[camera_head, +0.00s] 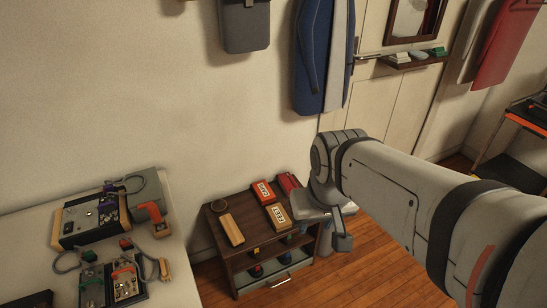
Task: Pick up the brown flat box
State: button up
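A flat brown-orange box (278,216) with a white label lies on top of the small dark shelf unit (236,262), near its right side. A long light-brown block (231,230) lies on the same top, to its left. I cannot tell for sure which one is the brown flat box. My gripper (341,240) hangs just right of the shelf unit, apart from both. One dark finger shows, pointing down; the other is not clear, and nothing is seen in it.
A red labelled box (264,191) and another red item (288,182) lie at the back of the shelf top. Small coloured items fill the shelf below. A white table (178,287) with electronic devices stands at left. Wooden floor (372,272) is clear at right.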

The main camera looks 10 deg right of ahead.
aim_at(278, 217)
jog(key=i, duration=1)
jog(key=z, duration=0.05)
